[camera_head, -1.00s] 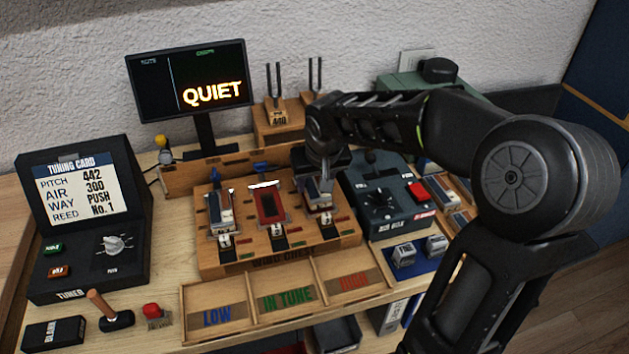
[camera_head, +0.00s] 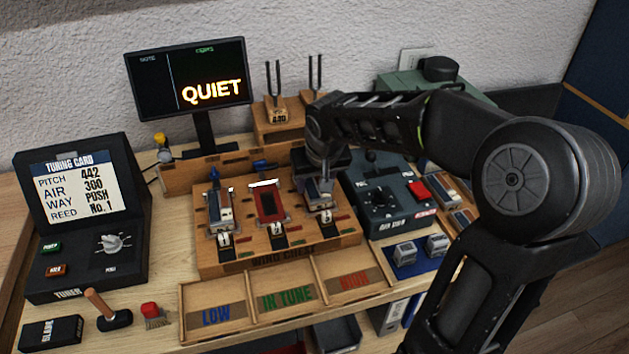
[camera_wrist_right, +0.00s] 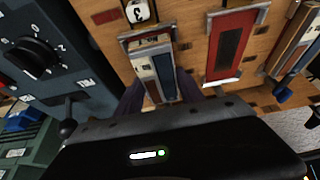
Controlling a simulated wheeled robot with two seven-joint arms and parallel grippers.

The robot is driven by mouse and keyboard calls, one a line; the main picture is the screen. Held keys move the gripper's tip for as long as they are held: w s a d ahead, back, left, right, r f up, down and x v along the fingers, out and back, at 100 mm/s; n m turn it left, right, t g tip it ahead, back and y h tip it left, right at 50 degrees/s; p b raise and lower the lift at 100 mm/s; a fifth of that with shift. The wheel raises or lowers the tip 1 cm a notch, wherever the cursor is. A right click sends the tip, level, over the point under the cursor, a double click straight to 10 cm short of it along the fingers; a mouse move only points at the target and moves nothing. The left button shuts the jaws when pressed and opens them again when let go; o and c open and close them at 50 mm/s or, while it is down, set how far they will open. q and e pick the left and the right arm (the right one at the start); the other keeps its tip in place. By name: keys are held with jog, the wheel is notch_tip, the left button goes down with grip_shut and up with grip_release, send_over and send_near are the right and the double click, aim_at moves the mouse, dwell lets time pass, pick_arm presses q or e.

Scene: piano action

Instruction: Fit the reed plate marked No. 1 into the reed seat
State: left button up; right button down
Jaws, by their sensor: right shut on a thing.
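My right gripper (camera_head: 320,182) is over the right-hand slot of the wooden wind chest (camera_head: 215,262). In the right wrist view, its fingers (camera_wrist_right: 155,92) are shut on a blue and silver reed plate (camera_wrist_right: 153,62). That plate also shows in the head view (camera_head: 318,196); it sits at the right-hand slot, and I cannot tell whether it is lifted. The middle slot is a red reed seat (camera_head: 269,204) with no plate over it; it also shows in the right wrist view (camera_wrist_right: 229,52). Another reed plate (camera_head: 220,212) lies in the left slot. My left gripper is out of view.
The tuning card (camera_head: 80,188) reads pitch 442, air 300, way push, reed No. 1. The monitor (camera_head: 190,85) reads QUIET. A control box (camera_head: 385,200) with a red button stands close right of the chest. Labelled trays (camera_head: 222,292) lie in front.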

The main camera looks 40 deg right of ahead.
jog(key=shift+f+b, duration=0.2)
jog(key=shift+b, duration=0.15)
dwell(0.3)
dwell(0.4)
jog(key=c, duration=0.7)
grip_release()
jog(key=shift+o, duration=0.2)
jog(key=v, duration=0.7)
jog(key=shift+s+a+r, duration=0.1)
jog(key=shift+s+r, duration=0.1)
jog(key=shift+r, duration=0.15)
